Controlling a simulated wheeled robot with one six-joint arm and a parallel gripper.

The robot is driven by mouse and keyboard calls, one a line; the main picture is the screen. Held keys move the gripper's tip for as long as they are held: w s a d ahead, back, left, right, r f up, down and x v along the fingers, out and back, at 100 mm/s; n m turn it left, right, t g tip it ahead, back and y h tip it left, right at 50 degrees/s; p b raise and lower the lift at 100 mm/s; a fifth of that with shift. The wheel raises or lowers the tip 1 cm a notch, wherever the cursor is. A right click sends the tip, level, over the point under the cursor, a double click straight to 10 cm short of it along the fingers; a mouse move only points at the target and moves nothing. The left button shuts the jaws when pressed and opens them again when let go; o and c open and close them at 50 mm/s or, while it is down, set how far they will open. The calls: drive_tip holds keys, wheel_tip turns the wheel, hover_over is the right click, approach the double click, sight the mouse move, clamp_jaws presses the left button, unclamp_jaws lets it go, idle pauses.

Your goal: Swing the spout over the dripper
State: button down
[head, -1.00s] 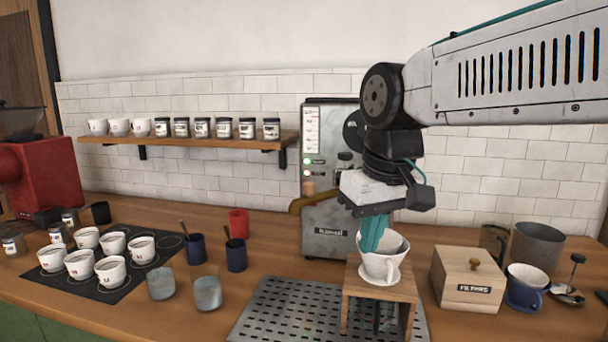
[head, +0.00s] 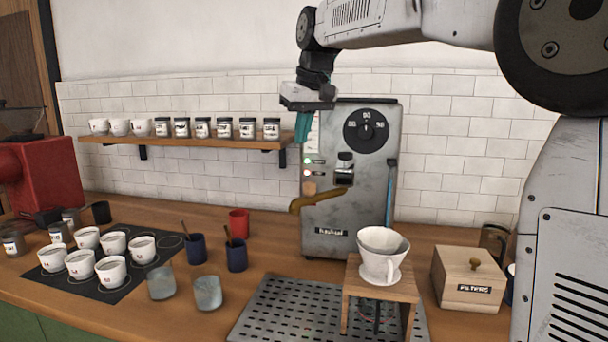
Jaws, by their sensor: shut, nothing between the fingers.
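The brass spout (head: 318,198) is on the front of the grey metal boiler (head: 345,225) and points left, its tip bent down over the counter and apart from the dripper. The white dripper (head: 383,255) sits upright on a small wooden stand (head: 380,287), to the right of the spout and lower in the picture. My gripper (head: 303,127) is shut and empty, its teal fingers pointing down. It appears above the spout near the boiler's upper left edge, with a gap between them in the picture. Its depth relative to the boiler is hard to tell.
A shelf (head: 185,140) with cups and jars is on the wall at left. A perforated drip tray (head: 280,305) lies under the stand. Two glasses (head: 208,293), dark blue cups (head: 236,255) and a red cup (head: 239,222) stand left. A filters box (head: 468,282) stands right.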

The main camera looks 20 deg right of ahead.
wheel_tip(320, 180, down, 10)
drive_tip(key=shift+s+r, duration=0.2)
drive_tip(key=shift+s, duration=0.15)
idle(0.4)
drive_tip(key=shift+s, duration=0.15)
